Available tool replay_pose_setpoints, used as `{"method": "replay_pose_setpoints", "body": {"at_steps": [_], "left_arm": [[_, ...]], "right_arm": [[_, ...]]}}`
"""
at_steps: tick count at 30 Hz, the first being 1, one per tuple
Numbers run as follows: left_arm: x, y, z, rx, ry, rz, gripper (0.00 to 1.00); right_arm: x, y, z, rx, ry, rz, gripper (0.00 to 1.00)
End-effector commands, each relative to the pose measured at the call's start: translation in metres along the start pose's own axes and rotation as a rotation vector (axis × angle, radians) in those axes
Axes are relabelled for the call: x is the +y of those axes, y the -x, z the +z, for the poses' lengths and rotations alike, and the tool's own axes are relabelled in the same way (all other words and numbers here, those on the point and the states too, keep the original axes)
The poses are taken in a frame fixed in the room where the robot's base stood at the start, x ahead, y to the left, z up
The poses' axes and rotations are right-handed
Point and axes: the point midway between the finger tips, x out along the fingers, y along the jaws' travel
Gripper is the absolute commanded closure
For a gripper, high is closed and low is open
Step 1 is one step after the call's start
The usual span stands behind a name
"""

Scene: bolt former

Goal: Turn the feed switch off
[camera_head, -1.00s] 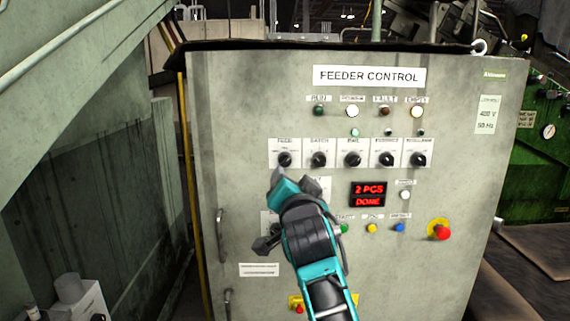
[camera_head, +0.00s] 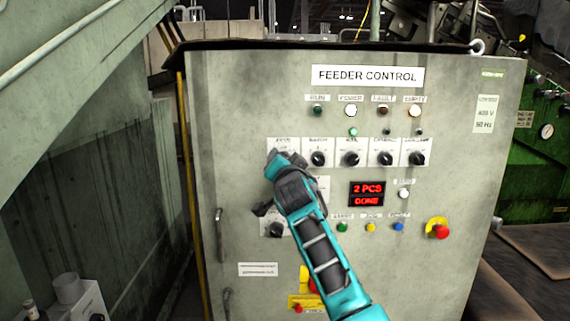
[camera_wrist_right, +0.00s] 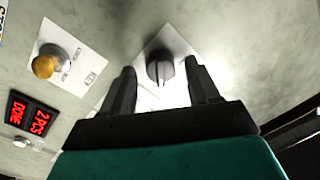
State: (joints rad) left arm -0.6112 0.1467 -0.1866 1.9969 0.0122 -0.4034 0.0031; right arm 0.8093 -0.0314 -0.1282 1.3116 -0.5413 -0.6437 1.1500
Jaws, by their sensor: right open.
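The feed switch (camera_wrist_right: 160,68) is a dark round knob with a raised grip bar on a white plate. In the right wrist view it lies between the two finger tips of my right gripper (camera_wrist_right: 163,85), which is open. I cannot tell whether the fingers reach around it in depth; no finger clearly touches it. In the head view my right gripper (camera_head: 277,163) is at the left end of the knob row and hides the knob; only the top of its plate (camera_head: 284,143) shows. My left gripper is not in view.
On the feeder control panel (camera_head: 230,120), several similar knobs, the nearest the batch knob (camera_head: 318,158), continue the row rightward. A key switch (camera_wrist_right: 45,65) and red display (camera_head: 367,194) lie below. A red emergency button (camera_head: 440,231) is lower right. A door handle (camera_head: 219,235) stands out left.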

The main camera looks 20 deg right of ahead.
Motion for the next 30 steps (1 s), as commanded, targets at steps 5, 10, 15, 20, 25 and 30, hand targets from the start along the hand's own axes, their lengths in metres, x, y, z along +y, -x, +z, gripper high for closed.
{"method": "replay_pose_setpoints", "body": {"at_steps": [5, 10, 15, 20, 25, 30], "left_arm": [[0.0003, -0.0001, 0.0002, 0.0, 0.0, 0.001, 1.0], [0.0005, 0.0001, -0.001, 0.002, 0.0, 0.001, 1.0], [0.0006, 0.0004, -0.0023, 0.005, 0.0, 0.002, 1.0], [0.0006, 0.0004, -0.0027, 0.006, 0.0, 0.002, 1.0], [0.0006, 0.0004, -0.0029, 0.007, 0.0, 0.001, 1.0], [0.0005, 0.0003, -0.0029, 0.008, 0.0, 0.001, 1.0]], "right_arm": [[-0.0001, -0.0047, -0.0003, 0.0, 0.0, 0.0, 0.4], [-0.0001, -0.0047, -0.0003, 0.0, 0.0, 0.0, 0.4], [-0.0001, -0.0046, -0.0001, 0.0, 0.0, 0.0, 0.5], [-0.0001, -0.0045, 0.0, 0.0, 0.0, 0.0, 0.65], [-0.0001, -0.0045, 0.0, 0.0, 0.0, 0.0, 0.82], [-0.0001, -0.0045, 0.0001, 0.0, 0.0, 0.0, 0.96]]}}
